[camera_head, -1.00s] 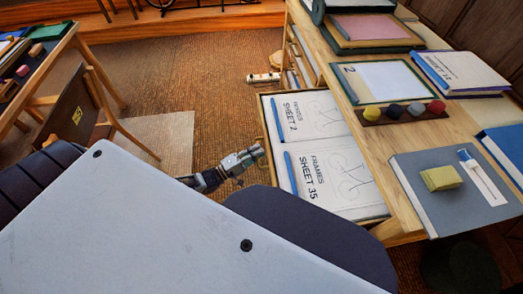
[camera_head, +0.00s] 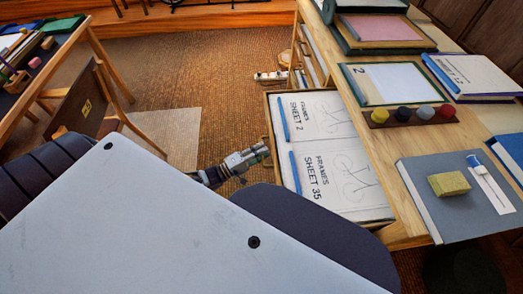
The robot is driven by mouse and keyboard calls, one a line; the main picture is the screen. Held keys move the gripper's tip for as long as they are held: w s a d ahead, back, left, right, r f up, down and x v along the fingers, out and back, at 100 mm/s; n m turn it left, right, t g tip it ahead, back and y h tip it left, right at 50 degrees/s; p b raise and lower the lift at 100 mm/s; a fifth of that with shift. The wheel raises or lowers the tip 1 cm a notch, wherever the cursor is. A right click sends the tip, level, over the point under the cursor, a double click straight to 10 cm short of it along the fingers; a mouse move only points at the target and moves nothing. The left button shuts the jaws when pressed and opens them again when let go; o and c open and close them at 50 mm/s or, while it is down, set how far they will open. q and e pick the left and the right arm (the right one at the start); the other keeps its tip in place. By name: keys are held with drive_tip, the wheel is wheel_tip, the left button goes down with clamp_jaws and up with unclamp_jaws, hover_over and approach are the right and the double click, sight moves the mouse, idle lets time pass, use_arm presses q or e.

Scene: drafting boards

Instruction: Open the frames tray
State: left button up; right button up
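The frames tray (camera_head: 268,125) is a light wooden drawer that stands out from the left side of the drafting table. Inside lie white sheets marked FRAMES SHEET 2 and FRAMES SHEET 35, with bicycle drawings and two blue pens. My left gripper (camera_head: 262,154) is at the outer left face of the tray, by its handle area. Its fingertips are small and dark here, so I cannot tell whether they are closed on the handle or only beside it. My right gripper is not in view.
The drafting table (camera_head: 405,228) carries a grey book (camera_head: 425,190), a yellow sponge (camera_head: 449,184), several ink pots and framed sheets. A wooden chair (camera_head: 75,110) stands at left. A small pale object (camera_head: 271,77) sits beyond the tray. Brown floor lies open between chair and tray.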

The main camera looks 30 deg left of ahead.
use_arm(q)
drive_tip(key=v, duration=1.1)
drive_tip(key=shift+s+a, duration=0.15)
drive_tip(key=shift+s, duration=0.05)
drive_tip(key=shift+s, duration=0.1)
idle(0.4)
